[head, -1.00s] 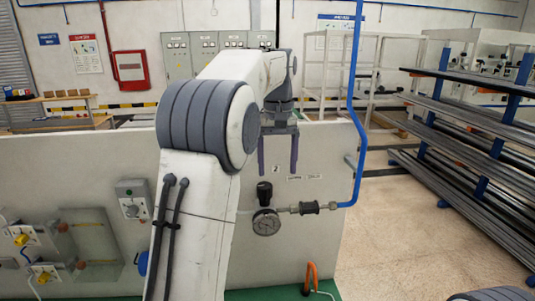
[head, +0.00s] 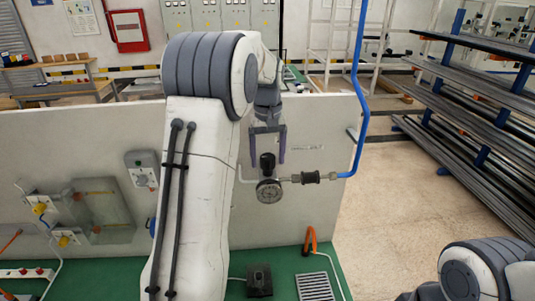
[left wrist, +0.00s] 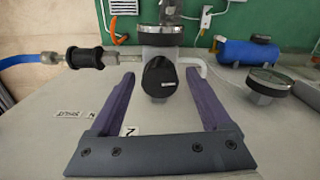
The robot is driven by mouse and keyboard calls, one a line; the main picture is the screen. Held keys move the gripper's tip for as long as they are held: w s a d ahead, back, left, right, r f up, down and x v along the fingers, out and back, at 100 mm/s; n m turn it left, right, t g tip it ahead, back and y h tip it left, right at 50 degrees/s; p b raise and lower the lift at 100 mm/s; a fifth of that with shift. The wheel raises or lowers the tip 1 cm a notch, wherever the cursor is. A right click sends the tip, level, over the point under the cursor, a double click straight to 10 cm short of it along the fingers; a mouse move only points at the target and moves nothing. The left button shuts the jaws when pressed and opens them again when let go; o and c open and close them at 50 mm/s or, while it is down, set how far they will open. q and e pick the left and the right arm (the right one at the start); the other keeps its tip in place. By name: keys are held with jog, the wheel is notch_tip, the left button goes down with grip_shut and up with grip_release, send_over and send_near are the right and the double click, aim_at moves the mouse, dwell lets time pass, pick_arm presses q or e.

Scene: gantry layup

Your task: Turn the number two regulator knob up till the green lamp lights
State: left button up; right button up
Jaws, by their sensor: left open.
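The black regulator knob (head: 267,160) sits upright above a round pressure gauge (head: 269,191) on the pale bench panel. It also shows in the left wrist view (left wrist: 160,77), between the two purple fingers. My left gripper (head: 267,160) is open, with one finger on each side of the knob; gaps show between fingers and knob. A small number 2 label (left wrist: 128,131) lies beside the left finger in the left wrist view. I cannot make out a lit green lamp. My right gripper is out of view; part of my right arm is at lower right.
A blue pipe (head: 358,110) rises right of the gauge, joined through a dark fitting (head: 310,177). Another gauge (left wrist: 275,78) and a blue cylinder (left wrist: 247,52) lie right of the knob in the wrist view. An orange-handled item (head: 311,240) is below. Open floor lies right.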

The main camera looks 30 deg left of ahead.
aim_at(268, 156)
pick_arm(q)
jog(key=shift+f, duration=0.1)
grip_shut()
jog(key=shift+m, duration=0.8)
grip_release()
jog(key=shift+r, duration=0.4)
notch_tip(268, 156, up, 10)
jog(key=b, duration=0.2)
jog(key=shift+f, duration=0.15)
